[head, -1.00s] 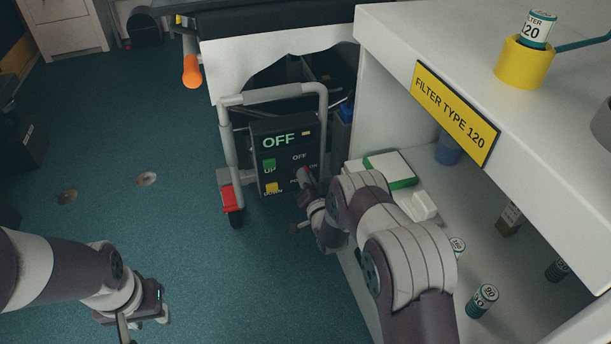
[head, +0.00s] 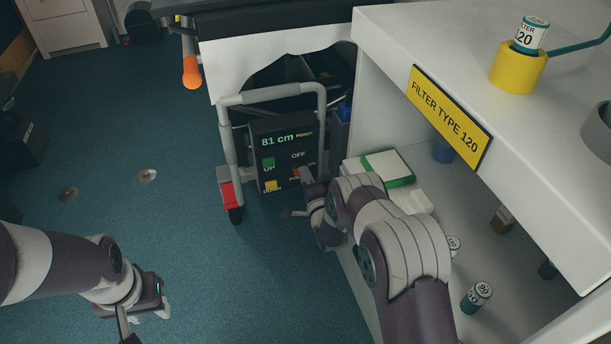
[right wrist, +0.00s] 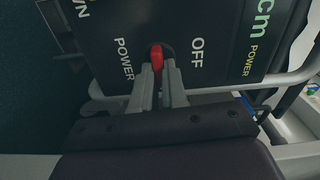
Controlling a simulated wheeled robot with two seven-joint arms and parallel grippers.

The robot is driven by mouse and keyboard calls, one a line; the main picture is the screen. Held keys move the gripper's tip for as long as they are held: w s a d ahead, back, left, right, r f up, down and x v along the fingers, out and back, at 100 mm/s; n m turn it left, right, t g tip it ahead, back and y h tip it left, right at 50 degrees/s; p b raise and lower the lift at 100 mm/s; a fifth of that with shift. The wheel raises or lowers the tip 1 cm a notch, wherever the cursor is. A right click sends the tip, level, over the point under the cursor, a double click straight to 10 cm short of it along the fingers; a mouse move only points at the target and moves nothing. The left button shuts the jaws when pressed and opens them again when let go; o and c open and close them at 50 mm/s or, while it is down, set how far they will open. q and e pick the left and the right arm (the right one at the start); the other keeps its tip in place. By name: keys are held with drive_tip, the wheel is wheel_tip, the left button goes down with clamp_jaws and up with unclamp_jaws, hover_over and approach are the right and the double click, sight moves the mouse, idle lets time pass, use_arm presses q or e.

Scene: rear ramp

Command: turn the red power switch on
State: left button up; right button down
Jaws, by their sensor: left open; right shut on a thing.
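The red power switch (right wrist: 156,60) is on a black control panel (head: 285,130) in a grey tube frame on a wheeled cart. In the head view, the panel's display reads "81 cm" with "POWER" lit beside it. My right gripper (right wrist: 160,80) is at the panel, its two fingers shut on the red switch. The "OFF" label shows above the switch. My left gripper (head: 147,314) is open and empty over the floor at the lower left.
A white shelf unit (head: 440,40) with a yellow "FILTER TYPE 120" sign (head: 448,118) stands close to my right arm. Small canisters (head: 477,296) and a green-edged white box (head: 385,167) are inside it. The blue floor (head: 110,210) to the left is mostly clear.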

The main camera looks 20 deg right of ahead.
drive_tip(key=shift+f+m, duration=0.1)
drive_tip(key=shift+m, duration=0.4)
drive_tip(key=c, duration=1.2)
unclamp_jaws()
drive_tip(key=shift+o, duration=0.2)
drive_tip(key=s+p, duration=0.5)
drive_tip(key=s, duration=0.7)
drive_tip(key=shift+s+d+p, duration=0.25)
drive_tip(key=shift+s+p, duration=0.15)
